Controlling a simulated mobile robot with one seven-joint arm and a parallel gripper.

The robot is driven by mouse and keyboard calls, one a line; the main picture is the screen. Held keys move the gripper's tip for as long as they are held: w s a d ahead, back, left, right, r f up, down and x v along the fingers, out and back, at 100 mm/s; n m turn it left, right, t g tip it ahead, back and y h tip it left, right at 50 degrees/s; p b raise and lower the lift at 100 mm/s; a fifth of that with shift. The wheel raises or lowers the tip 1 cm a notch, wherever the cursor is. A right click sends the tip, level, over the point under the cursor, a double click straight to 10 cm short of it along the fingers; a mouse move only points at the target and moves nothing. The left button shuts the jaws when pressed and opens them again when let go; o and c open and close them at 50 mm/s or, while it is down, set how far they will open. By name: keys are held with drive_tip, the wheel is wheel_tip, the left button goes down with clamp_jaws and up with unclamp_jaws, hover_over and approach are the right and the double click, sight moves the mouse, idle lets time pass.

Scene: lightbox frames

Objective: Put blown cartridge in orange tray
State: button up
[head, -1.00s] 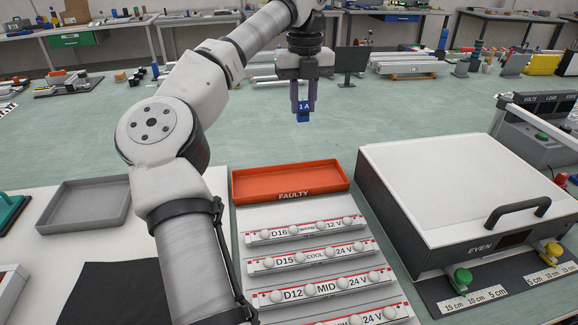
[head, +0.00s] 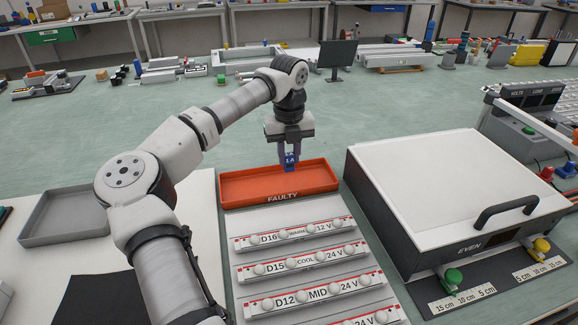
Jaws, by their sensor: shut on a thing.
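The blue cartridge (head: 291,161), marked "1 A", is held upright between the fingers of my gripper (head: 289,152). The orange tray (head: 235,193), labelled FAULTY, lies on the bench in front of me and looks empty. My gripper points down over the back part of the orange tray. The cartridge's lower end overlaps the tray's far rim in the picture; I cannot tell its exact height above the tray floor.
Several light strips, such as the D16 strip (head: 295,233), lie in rows just nearer than the tray. A white box with a black handle (head: 505,212) stands at right. A grey tray (head: 68,217) lies at left, partly behind my arm.

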sight(289, 170)
drive_tip(key=shift+f+p, duration=0.4)
drive_tip(key=shift+f, duration=1.85)
drive_tip(key=o, duration=1)
drive_tip(key=shift+f, duration=0.1)
drive_tip(key=shift+c, duration=0.2)
wheel_tip(289, 170, up, 12)
drive_tip(key=shift+r+b, duration=0.15)
drive_tip(key=shift+b, duration=0.75)
